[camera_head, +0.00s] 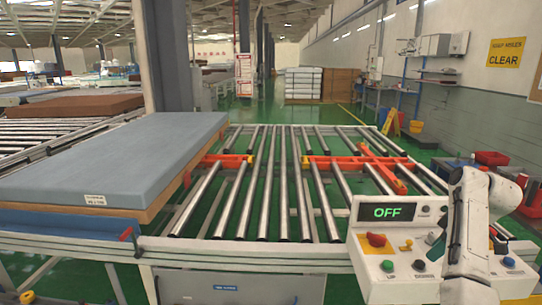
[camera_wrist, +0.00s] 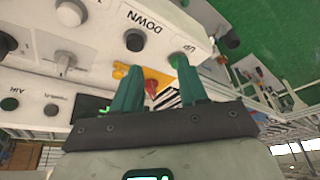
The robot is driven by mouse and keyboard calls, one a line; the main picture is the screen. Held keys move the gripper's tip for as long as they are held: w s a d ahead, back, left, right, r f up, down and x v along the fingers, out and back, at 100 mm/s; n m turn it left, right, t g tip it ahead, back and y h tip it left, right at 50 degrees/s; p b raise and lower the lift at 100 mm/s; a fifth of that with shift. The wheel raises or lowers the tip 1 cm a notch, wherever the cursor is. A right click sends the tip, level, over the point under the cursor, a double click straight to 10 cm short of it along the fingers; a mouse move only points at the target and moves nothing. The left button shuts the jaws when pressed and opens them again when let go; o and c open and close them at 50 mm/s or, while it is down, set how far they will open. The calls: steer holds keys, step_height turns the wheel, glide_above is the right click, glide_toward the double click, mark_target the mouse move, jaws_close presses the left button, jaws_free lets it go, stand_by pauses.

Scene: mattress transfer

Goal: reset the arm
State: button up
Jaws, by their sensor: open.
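My white arm stands at the right of the head view, in front of the control box (camera_head: 400,283). The gripper itself cannot be made out there. In the wrist view my gripper (camera_wrist: 158,80) shows two green fingers spread apart, with nothing held between them. Past the fingers is the face of the control box (camera_wrist: 100,55), tilted in the picture, with buttons marked UP and DOWN. A red knob (camera_wrist: 151,88) shows between the fingers; I cannot tell whether they touch anything. The display (camera_head: 393,212) reads OFF.
A blue-grey mattress (camera_head: 110,160) lies at the left end of the roller conveyor (camera_head: 268,190). Orange transfer bars (camera_head: 352,162) sit between the bare rollers. Red and orange bins (camera_head: 490,158) stand by the right wall. Green floor is open at the back.

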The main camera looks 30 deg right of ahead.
steer(key=s+a+f+m+g, duration=0.1)
steer(key=s+a+f, duration=0.1)
steer(key=a+f, duration=0.7)
steer(key=s+a+f+m+g, duration=0.1)
steer(key=a+f, duration=0.7)
steer(key=a, duration=0.4)
steer(key=s+a+f+m+g+h, duration=0.1)
steer(key=s+a+f, duration=0.2)
steer(key=s+a, duration=1.4)
steer(key=shift+s+a+f, duration=0.15)
steer(key=shift+s+a, duration=0.25)
steer(key=shift+a, duration=0.55)
